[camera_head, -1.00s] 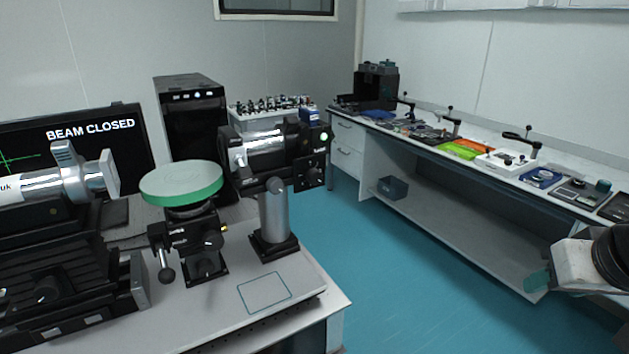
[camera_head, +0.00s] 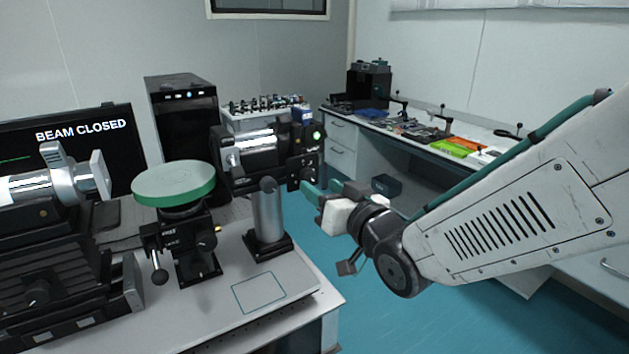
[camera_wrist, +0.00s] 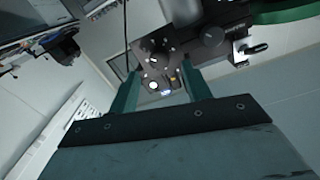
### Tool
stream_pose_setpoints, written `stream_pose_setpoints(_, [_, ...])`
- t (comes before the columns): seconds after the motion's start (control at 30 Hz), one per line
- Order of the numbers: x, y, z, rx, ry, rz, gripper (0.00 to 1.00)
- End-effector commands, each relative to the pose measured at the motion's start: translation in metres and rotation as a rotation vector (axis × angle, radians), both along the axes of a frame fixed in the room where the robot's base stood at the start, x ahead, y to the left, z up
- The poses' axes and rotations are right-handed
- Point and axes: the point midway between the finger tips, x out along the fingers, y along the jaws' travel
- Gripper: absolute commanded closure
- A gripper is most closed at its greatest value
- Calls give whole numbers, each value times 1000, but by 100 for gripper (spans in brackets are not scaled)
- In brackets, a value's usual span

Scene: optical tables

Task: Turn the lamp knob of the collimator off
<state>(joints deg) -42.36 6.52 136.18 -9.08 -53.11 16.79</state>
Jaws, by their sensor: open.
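The collimator (camera_head: 235,160), a black body with a silver tube, stands on a silver post at the table's right side. Its dark lamp housing (camera_head: 303,160) is at the right end, with a green light lit. My gripper (camera_head: 308,191) is open, its green fingers close to the lower right side of that housing. In the wrist view, my gripper (camera_wrist: 161,76) has its fingers apart around a dark panel (camera_wrist: 165,68) with small knobs and lit spots between them. I cannot tell which knob is the lamp knob, or whether a finger touches it.
A green-rimmed round platform (camera_head: 174,186) on a black mount stands left of the collimator. A monitor (camera_head: 70,150) reads "BEAM CLOSED". A long bench (camera_head: 470,130) with tools runs along the right wall. The outlined square (camera_head: 259,292) on the table is bare.

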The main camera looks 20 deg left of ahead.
Motion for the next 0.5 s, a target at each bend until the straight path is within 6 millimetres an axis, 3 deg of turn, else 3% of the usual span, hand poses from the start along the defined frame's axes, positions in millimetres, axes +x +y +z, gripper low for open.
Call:
stream_pose_setpoints(0.2, [21,24,0,0,0,-2,51])
stream_pose_setpoints(0.5, [29,33,0,0,0,-2,51])
